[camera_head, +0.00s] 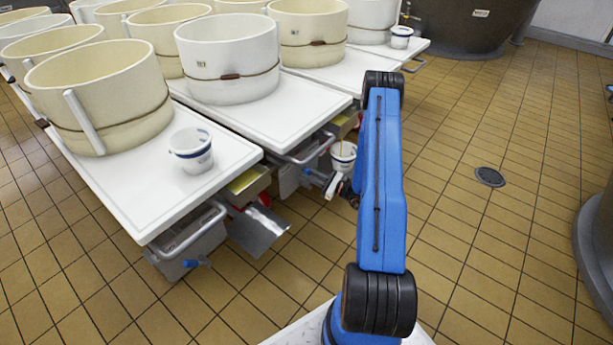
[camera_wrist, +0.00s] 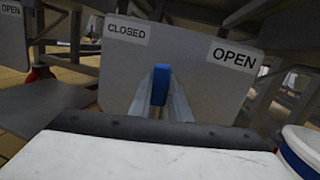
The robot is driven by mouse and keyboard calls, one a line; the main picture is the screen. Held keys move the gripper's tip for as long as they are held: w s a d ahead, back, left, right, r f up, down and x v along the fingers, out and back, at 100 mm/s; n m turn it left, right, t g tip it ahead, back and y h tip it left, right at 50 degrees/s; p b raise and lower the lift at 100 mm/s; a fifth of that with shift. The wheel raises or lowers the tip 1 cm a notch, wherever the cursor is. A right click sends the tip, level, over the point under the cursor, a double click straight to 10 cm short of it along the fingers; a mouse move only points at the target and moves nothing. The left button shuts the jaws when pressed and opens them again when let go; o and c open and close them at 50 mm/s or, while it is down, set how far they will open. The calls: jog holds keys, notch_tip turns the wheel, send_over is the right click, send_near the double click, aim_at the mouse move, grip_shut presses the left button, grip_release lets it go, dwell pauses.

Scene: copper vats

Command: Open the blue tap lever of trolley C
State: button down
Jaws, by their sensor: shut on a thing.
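In the wrist view my gripper (camera_wrist: 160,100) is shut on a blue tap lever (camera_wrist: 160,84), with one grey finger on each side of it. The lever's blue end points up in this view, in front of a grey plate (camera_wrist: 190,75). The plate has a CLOSED label (camera_wrist: 128,30) at upper left and an OPEN label (camera_wrist: 233,55) at upper right; the lever shows between them. In the head view my gripper (camera_head: 328,184) is low at the front of a white-topped trolley (camera_head: 295,115), beside a small blue tip (camera_head: 312,172). No trolley letter is readable.
A white cup with a blue band (camera_head: 343,156) is just beside my gripper; it also shows in the wrist view (camera_wrist: 302,150). Another trolley (camera_head: 130,195) with a second blue lever (camera_head: 197,263) is at the left. Tiled floor at the right is clear around a drain (camera_head: 489,176).

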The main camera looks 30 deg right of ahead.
jog(key=c, duration=1.6)
grip_release()
jog(key=shift+c, duration=0.2)
jog(key=shift+s+d, duration=0.1)
jog(key=v, duration=1.7)
jog(key=shift+s+f, duration=0.15)
